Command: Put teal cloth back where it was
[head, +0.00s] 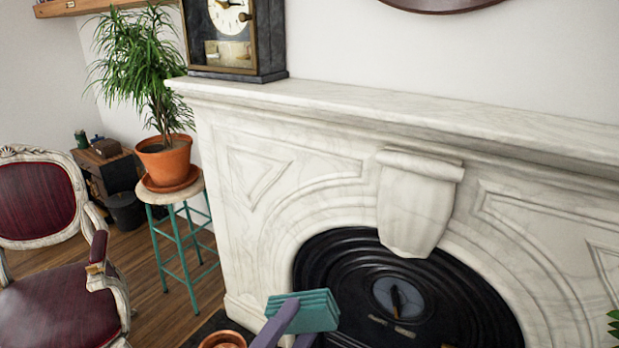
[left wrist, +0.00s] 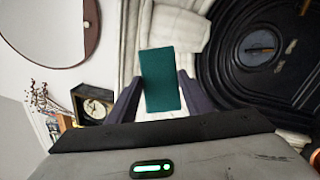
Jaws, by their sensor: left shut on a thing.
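The teal cloth (head: 318,311) is a folded, layered pad low in the middle of the head view, in front of the fireplace. My left gripper (head: 296,315) is shut on it and holds it up. In the left wrist view the cloth (left wrist: 160,78) stands out between the two purple-grey fingers of my left gripper (left wrist: 160,95). The marble mantel shelf (head: 400,112) is above and behind the cloth in the head view, and its top is bare right of the clock. My right gripper is not in view.
A black clock (head: 235,35) stands on the mantel's left end. A potted plant (head: 165,160) rests on a teal-legged stool (head: 180,245) at left, beside a red armchair (head: 65,260). A copper-coloured pot (head: 223,340) is at the bottom. The black fireplace insert (head: 400,290) is behind the cloth.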

